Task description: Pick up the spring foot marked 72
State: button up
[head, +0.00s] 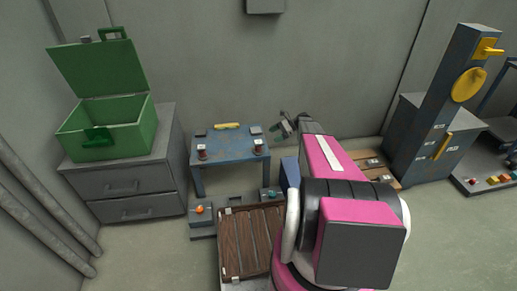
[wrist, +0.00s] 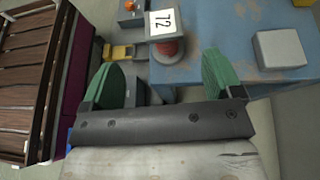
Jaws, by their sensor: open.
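The spring foot marked 72 (wrist: 167,48) stands at the edge of the blue table in the wrist view. It has a reddish round body, and its white label faces up with the number legible. In the head view it appears to be the right one of two small feet, at the table's front right (head: 259,148). My gripper (wrist: 163,65) is open, with its green finger pads apart and nothing held between them. The foot shows beyond the gap between the pads. In the head view my gripper (head: 284,126) is just right of the table.
A second foot (head: 202,152) stands at the blue table's (head: 228,140) front left. A grey block (wrist: 280,48) and a yellow handle (head: 228,126) lie farther back. A brown slatted crate (head: 250,240) sits in front. A green open box (head: 105,130) stands on the left cabinet.

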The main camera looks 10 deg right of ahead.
aim_at(260, 141)
jog(key=x, duration=1)
jog(key=shift+w+a+f, duration=0.15)
jog(key=shift+a+f, duration=0.1)
jog(key=c, duration=1.2)
jog(key=shift+r, duration=0.15)
